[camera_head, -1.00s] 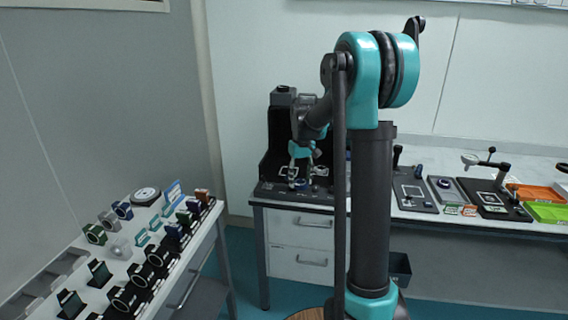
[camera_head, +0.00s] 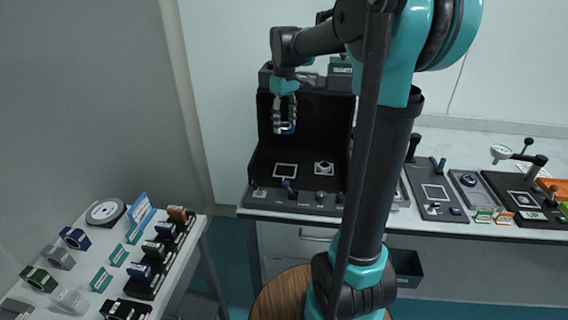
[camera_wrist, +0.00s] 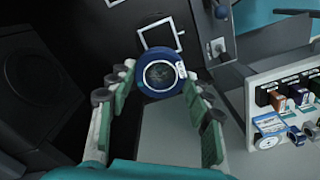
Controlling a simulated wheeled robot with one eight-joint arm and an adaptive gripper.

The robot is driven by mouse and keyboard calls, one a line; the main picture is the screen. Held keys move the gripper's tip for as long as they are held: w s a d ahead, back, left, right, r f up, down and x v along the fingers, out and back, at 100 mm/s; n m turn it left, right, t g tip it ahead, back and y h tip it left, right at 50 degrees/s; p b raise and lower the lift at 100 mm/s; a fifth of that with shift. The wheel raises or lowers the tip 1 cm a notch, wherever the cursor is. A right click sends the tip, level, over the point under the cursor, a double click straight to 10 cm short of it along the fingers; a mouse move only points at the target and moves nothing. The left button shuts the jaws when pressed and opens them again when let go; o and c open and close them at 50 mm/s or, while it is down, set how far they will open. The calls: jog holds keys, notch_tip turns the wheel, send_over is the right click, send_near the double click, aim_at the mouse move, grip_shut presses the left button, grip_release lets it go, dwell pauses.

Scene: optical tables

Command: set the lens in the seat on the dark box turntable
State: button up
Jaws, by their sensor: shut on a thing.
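The lens (camera_wrist: 160,73) is a round glass disc in a blue ring with a white label on its right side. My gripper (camera_wrist: 156,80) is shut on it, with a green-padded finger on each side. In the head view my gripper (camera_head: 286,118) hangs inside the open front of the dark box (camera_head: 318,122), with the lens (camera_head: 287,129) at its fingertips, clear of the floor. On the box floor lie a flat white square outline (camera_head: 286,164) and a small pale square mount with a dark middle (camera_head: 324,168). I cannot tell which is the turntable's seat.
Knobs and a small lever stand along the box's front panel (camera_head: 290,203). To the right, the bench holds a plate with a white outline (camera_head: 435,193) and a dial gauge (camera_head: 502,153). The left side table (camera_head: 90,262) carries several ring mounts and racks.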

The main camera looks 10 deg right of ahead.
aim_at(285, 125)
notch_tip(285, 125, down, 16)
jog(key=shift+f, duration=0.1)
dwell(0.4)
jog(key=o, duration=1.2)
jog(key=shift+f, duration=0.1)
notch_tip(285, 125, up, 12)
jog(key=shift+r, duration=0.2)
